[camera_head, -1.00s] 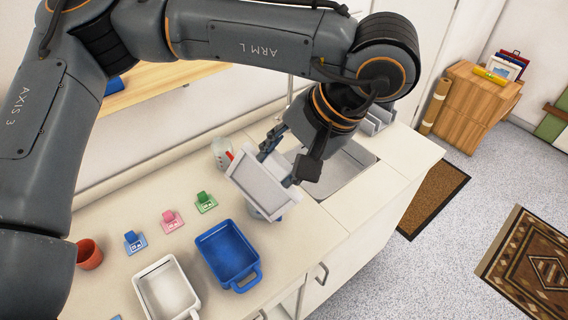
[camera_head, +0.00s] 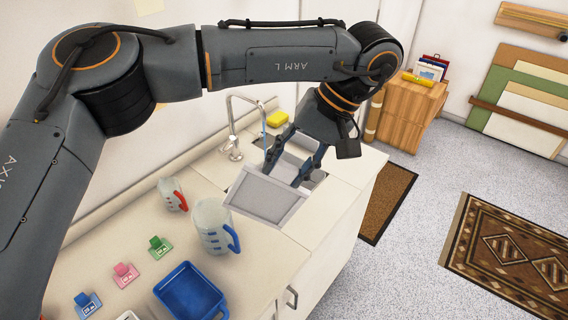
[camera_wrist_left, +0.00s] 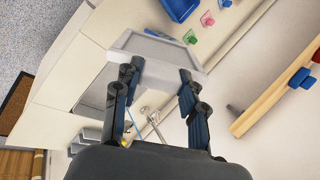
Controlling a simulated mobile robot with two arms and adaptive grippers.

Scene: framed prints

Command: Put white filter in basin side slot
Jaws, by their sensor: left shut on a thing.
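The white filter is a shallow, light grey-white rectangular tray (camera_head: 265,198), tilted, in front of my left gripper in the head view. My left gripper (camera_head: 283,163) is shut on its rim, with the fingers at the edge nearest the sink. In the left wrist view the filter (camera_wrist_left: 158,50) sits across the fingertips of the gripper (camera_wrist_left: 160,76). The basin (camera_head: 313,175) is set in the counter behind and below the gripper, partly hidden by the filter and fingers. I cannot make out the side slot. My right gripper is not in view.
A clear jug with blue handle (camera_head: 214,227) stands left of the filter, close to it. A red-handled jug (camera_head: 172,194), a faucet (camera_head: 233,140), a yellow sponge (camera_head: 277,118) and a blue tray (camera_head: 190,292) are on the counter. Bare counter lies right of the basin.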

